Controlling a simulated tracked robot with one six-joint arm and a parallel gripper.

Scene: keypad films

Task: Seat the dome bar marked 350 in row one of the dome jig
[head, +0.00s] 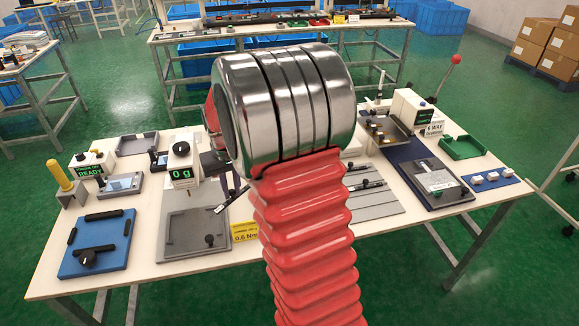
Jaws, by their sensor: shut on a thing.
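My gripper (221,172) shows only in part, left of my large silver arm joint, which hides the rest of it. It is shut on a thin dark bar (231,198), seemingly the dome bar, held slanted above the table. Its marking is too small to read. A grey ridged plate (375,211), probably the dome jig, lies right of my arm, with its left part hidden. Two similar dark bars (366,185) lie at its back. Row labels cannot be read.
A blue fixture (96,243) is at front left. A yellow 0.6 Nm sign (244,232) stands near my arm. A dark fixture (437,181) and a green tray (463,147) are right.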

